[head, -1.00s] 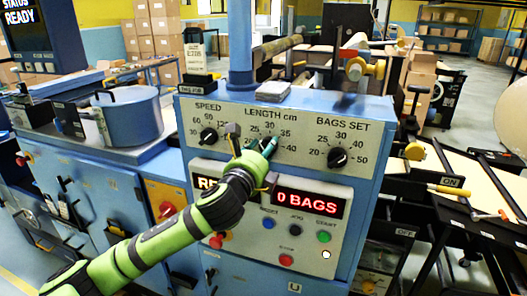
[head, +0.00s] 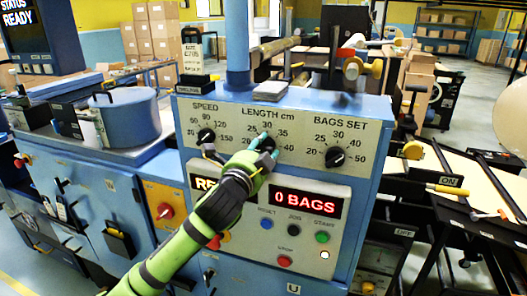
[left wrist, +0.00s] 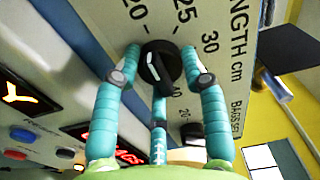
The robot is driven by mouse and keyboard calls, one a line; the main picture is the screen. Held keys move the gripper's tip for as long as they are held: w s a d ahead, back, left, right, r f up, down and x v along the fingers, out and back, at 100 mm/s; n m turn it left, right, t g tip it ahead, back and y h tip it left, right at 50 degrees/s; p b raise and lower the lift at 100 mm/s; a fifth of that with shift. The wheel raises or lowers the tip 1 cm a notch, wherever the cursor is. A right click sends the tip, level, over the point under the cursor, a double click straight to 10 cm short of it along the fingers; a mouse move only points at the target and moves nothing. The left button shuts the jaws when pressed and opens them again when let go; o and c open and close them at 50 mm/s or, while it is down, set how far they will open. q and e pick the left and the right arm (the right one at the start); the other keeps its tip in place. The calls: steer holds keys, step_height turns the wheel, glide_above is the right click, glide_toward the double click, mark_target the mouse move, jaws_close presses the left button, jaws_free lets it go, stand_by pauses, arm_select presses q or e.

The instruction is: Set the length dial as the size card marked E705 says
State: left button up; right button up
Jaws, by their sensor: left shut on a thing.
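The length dial (head: 267,143) is a black knob under the LENGTH cm scale on the blue machine's front panel. My left gripper (head: 262,154) reaches up to it from below. In the left wrist view, its teal fingers stand on both sides of the dial knob (left wrist: 158,66), shut on it. The numbers 20, 25, 30 and 40 show around the knob there; I cannot tell exactly where its pointer stands. A white size card (head: 192,50) stands in a black holder on the machine's left top; its print is too small to read surely. My right gripper is not in view.
The speed dial (head: 206,135) is left of the length dial, the bags set dial (head: 335,157) right. Below are a red 0 BAGS display (head: 305,203) and several push buttons. A blue lidded pot (head: 126,117) stands at the left.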

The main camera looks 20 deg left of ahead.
arm_select(q)
steer(key=shift+o, duration=0.2)
steer(key=shift+a+r+n, duration=0.2)
steer(key=shift+n, duration=0.7)
steer(key=o, duration=0.9)
steer(key=shift+o, duration=1)
steer(key=shift+a, duration=0.1)
steer(key=shift+a+f, duration=0.1)
steer(key=shift+f, duration=0.05)
steer(key=shift+s+d+f, duration=0.1)
steer(key=shift+s+d, duration=0.1)
steer(key=shift+s, duration=0.25)
steer(key=s, duration=1.1)
steer(key=shift+a, duration=0.4)
